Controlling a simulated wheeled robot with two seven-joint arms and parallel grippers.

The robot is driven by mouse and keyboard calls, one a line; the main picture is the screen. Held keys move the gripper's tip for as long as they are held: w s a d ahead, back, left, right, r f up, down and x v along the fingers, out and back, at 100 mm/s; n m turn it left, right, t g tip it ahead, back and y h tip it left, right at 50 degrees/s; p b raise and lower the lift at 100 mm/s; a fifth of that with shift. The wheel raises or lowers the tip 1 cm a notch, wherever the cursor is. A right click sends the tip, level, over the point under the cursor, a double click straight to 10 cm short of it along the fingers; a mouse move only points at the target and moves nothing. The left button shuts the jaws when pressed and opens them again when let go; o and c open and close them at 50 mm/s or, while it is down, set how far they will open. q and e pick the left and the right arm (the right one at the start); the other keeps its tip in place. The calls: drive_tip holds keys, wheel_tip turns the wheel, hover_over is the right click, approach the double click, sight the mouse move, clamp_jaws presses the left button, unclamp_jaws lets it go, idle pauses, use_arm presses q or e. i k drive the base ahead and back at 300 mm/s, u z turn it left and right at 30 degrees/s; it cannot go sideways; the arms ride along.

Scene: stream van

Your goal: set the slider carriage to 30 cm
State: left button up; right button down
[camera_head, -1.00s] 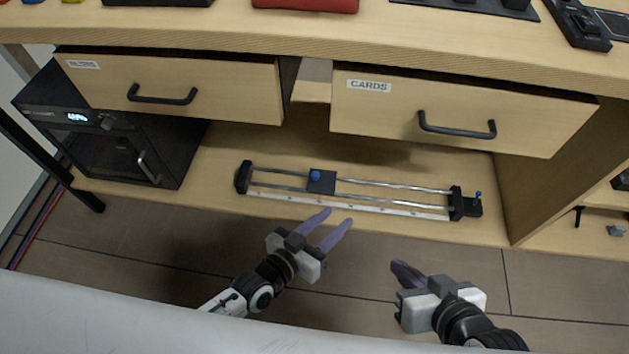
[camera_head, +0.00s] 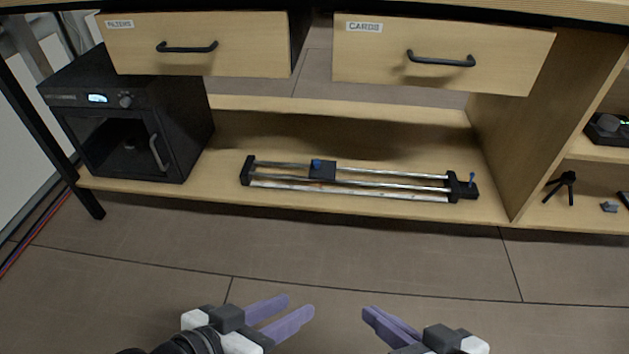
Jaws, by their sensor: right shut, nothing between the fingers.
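The slider (camera_head: 380,181) lies on the low wooden shelf, with two metal rails between black end blocks. Its black carriage (camera_head: 322,171) with a blue knob (camera_head: 316,163) sits left of the rails' middle. A pale scale strip (camera_head: 350,191) runs along the front; its marks are too small to read. A small blue lever (camera_head: 472,178) stands on the right end block. My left gripper (camera_head: 300,306) is open and empty, in front of and below the shelf. My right gripper (camera_head: 370,314) is shut and empty to its right, also apart from the slider.
Two drawers, FILTERS (camera_head: 200,45) and CARDS (camera_head: 430,55), hang above the shelf. A black cabinet (camera_head: 130,130) stands left of the slider and a wooden upright panel (camera_head: 540,110) right of it. The floor (camera_head: 420,260) before the shelf is clear.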

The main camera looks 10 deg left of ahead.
sight(320, 170)
drive_tip(key=z, duration=0.2)
drive_tip(key=i, duration=1.6)
drive_tip(key=u, duration=0.25)
